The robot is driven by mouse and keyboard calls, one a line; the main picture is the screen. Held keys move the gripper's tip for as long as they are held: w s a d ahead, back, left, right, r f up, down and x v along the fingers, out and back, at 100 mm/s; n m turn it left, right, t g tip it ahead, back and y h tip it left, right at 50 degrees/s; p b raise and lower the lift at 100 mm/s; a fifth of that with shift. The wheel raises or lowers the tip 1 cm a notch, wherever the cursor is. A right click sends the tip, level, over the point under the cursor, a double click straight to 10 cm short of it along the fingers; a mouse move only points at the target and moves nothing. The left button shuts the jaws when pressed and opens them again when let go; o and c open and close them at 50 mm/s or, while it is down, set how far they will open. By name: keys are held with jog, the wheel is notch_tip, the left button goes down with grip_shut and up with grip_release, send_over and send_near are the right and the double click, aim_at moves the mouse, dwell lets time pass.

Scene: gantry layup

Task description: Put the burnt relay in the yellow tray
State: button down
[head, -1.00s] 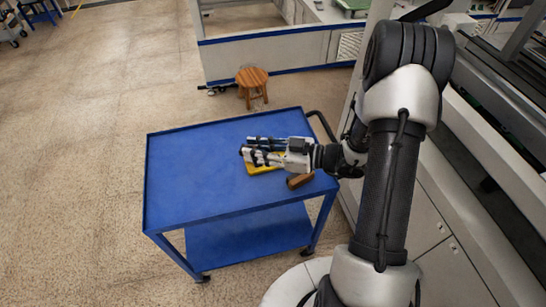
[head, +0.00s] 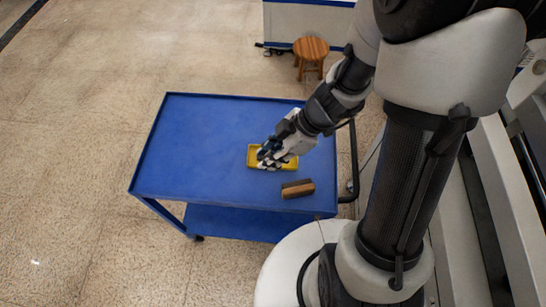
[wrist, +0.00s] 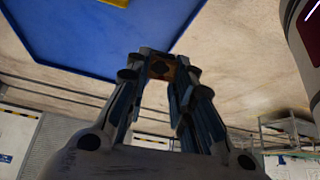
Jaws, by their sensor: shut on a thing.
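The yellow tray (head: 252,153) lies on the blue cart top, toward its right side. My gripper (head: 266,160) reaches down from the upper right, with its fingertips over the tray and hiding part of it. Whether they touch the tray I cannot tell. In the wrist view my gripper (wrist: 161,68) is shut on a small brown and dark piece, which looks like the burnt relay (wrist: 162,68). Only part of it shows between the fingers. A corner of the yellow tray shows at the top of the wrist view (wrist: 108,2).
A brown and dark block (head: 298,188) lies on the blue cart (head: 190,150) just in front of the tray. The cart's left half is clear, with a raised rim around it. A wooden stool (head: 311,47) stands on the floor behind the cart.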

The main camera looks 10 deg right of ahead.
jog(key=w+d+r+m+g+h, duration=0.1)
jog(key=w+d+r+m+h, duration=0.15)
jog(key=w+d+h, duration=0.5)
jog(key=shift+n+h, duration=0.25)
jog(key=shift+n, duration=0.2)
jog(key=f+b, duration=0.2)
jog(key=f, duration=0.4)
jog(key=w+a+f+b, duration=0.1)
jog(key=f+b, duration=0.1)
jog(key=f, duration=0.4)
jog(key=w+a+f+b, duration=0.1)
jog(key=f+b, duration=0.1)
jog(key=f, duration=0.5)
jog(key=shift+w+b, duration=0.2)
jog(key=shift+b, duration=0.15)
jog(key=shift+r, duration=0.15)
jog(key=c, duration=1.4)
grip_release()
